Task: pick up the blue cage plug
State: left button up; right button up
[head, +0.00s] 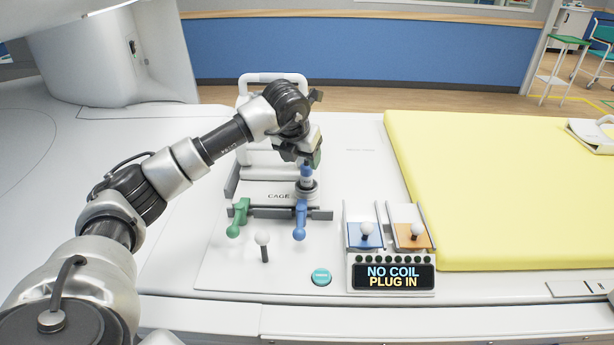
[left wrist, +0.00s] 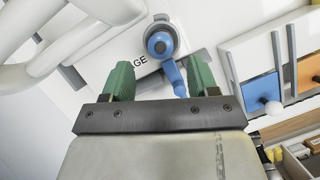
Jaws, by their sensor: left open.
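The blue cage plug (head: 307,173) stands on the CAGE base with a grey collar at its foot. It also shows in the left wrist view (left wrist: 160,41) as a round blue top with a dark centre. My left gripper (head: 311,157) is just above the plug in the head view and partly covers its top. In the left wrist view the green fingers of the gripper (left wrist: 159,78) are apart, with nothing held between them; the plug appears beyond the fingertips. I cannot tell whether they touch it. My right gripper is not in view.
A blue lever (head: 300,220) is close in front of the plug, and a green lever (head: 238,218) is to its left. The white cage frame (head: 243,88) rises behind. Right are blue and orange slots (head: 410,237) and a display (head: 394,277) reading "NO COIL PLUG IN".

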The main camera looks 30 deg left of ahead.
aim_at(305, 167)
pick_arm(q)
jog(key=shift+p+x, duration=0.7)
jog(key=shift+x, duration=2.4)
jog(key=c, duration=1)
jog(key=shift+r, duration=0.1)
